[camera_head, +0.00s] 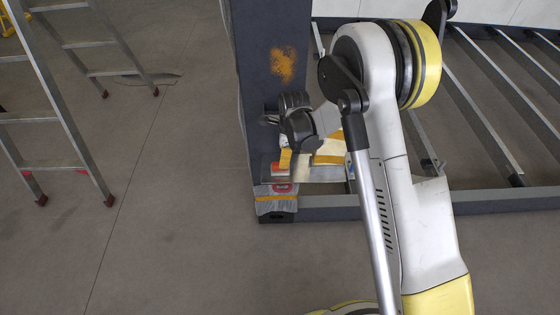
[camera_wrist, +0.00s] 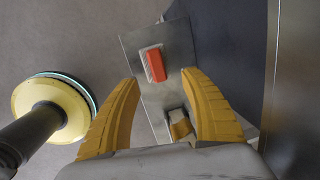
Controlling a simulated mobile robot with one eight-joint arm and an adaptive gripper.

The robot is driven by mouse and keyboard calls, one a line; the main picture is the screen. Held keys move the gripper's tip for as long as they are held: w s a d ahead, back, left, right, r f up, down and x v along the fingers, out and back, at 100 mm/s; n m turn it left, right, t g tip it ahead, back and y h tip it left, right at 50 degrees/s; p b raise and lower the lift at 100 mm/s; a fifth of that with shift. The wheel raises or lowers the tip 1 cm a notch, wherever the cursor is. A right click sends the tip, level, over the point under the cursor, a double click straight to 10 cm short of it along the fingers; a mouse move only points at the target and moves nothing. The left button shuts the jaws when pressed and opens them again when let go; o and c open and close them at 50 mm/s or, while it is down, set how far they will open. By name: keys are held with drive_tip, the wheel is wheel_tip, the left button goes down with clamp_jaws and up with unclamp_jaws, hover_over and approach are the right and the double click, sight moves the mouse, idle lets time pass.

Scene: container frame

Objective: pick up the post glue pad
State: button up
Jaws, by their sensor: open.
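An orange-red block on a whitish pad, which looks like the post glue pad (camera_wrist: 155,64), lies on a flat grey metal plate (camera_wrist: 135,42) in the wrist view. In the head view its orange part (camera_head: 281,168) shows low at the foot of the dark post, partly hidden by my arm. My gripper (camera_wrist: 160,78) is open, with its two yellow fingers apart and empty. The fingertips point toward the plate, and the pad shows between and just beyond them. The gap to the pad is hard to judge.
The dark post (camera_head: 262,100) with an orange patch stands beside the plate. A wrapped band with a red label (camera_head: 282,188) is at its foot. Metal slats (camera_head: 485,110) fill the right. A ladder (camera_head: 45,75) stands left; floor between is clear.

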wheel_tip(320, 180, down, 2)
drive_tip(key=shift+a+b, duration=0.15)
drive_tip(key=shift+b, duration=0.25)
drive_tip(key=f+b, duration=0.2)
drive_tip(key=f, duration=0.1)
drive_tip(key=a+f+b, duration=0.1)
drive_tip(key=shift+w+f, duration=0.3)
drive_tip(key=shift+f, duration=0.1)
drive_tip(key=shift+r, duration=0.1)
drive_tip(key=shift+c, duration=0.2)
clamp_jaws()
